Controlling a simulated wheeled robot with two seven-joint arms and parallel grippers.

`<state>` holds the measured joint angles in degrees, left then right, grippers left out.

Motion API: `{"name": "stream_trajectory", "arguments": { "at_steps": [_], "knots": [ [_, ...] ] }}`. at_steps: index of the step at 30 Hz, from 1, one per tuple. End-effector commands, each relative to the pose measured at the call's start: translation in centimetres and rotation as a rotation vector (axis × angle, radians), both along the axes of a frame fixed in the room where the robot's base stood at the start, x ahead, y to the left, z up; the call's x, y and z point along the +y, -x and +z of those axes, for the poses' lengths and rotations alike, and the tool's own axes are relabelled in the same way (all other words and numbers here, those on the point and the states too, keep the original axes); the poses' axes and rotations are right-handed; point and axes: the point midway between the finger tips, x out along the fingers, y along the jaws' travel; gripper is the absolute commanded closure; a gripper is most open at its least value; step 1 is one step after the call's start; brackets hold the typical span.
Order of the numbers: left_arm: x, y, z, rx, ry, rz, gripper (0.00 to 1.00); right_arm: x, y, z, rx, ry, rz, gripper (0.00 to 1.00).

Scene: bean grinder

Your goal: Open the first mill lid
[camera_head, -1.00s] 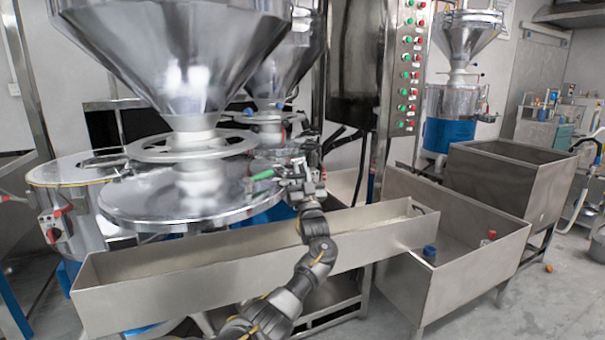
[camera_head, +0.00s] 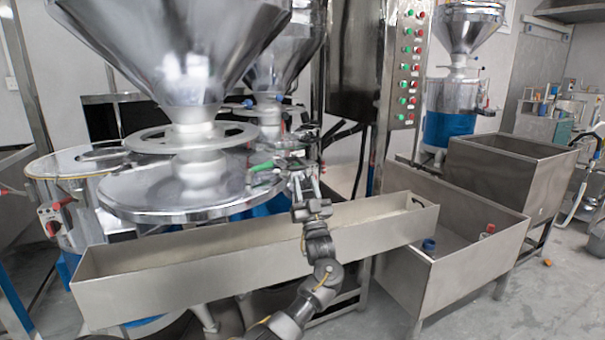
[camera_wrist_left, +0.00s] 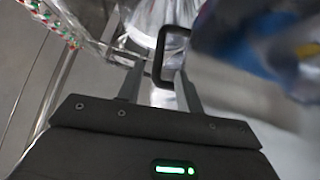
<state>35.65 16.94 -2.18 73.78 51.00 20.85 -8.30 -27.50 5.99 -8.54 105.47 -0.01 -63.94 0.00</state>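The front mill's round silver top (camera_head: 130,190) lies under a large metal hopper (camera_head: 185,50). A green-handled lever (camera_head: 262,167) sits at its right edge. My left gripper (camera_head: 301,172) is just right of that lever, fingers pointing away from me. In the left wrist view the fingers (camera_wrist_left: 160,85) are apart, and a black loop handle (camera_wrist_left: 172,32) shows between and beyond them. I cannot tell whether they touch it, or which part it belongs to. My right gripper is out of view.
A long metal trough (camera_head: 200,278) runs in front of the mill, under my left arm. Metal bins (camera_head: 470,290) stand at the right, with a blue-capped item (camera_head: 429,245) inside. A post with buttons (camera_head: 405,80) rises behind the gripper. A second hopper (camera_head: 285,60) is close behind.

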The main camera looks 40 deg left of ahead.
Motion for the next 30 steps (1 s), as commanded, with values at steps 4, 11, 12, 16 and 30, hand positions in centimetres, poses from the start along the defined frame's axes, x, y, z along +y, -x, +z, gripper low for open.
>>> {"name": "stream_trajectory", "arguments": {
  "at_steps": [4, 11, 12, 16, 30],
  "knots": [
    [-1.3, 0.7, -1.6, 0.002, 0.001, 0.001, 0.64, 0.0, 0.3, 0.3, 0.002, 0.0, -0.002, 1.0],
    [-1.9, 1.1, -2.2, 0.0, -0.001, 0.001, 0.64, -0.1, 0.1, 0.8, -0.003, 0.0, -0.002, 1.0],
    [-1.9, 1.1, -2.2, 0.0, -0.001, 0.001, 0.64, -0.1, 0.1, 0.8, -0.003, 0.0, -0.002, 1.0],
    [-1.9, 1.1, -2.2, 0.0, 0.0, 0.001, 0.64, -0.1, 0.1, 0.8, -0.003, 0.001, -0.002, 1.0],
    [-1.3, 0.2, -3.1, 0.035, 0.061, -0.029, 0.64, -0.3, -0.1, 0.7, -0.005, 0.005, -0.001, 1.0]
  ]
}}
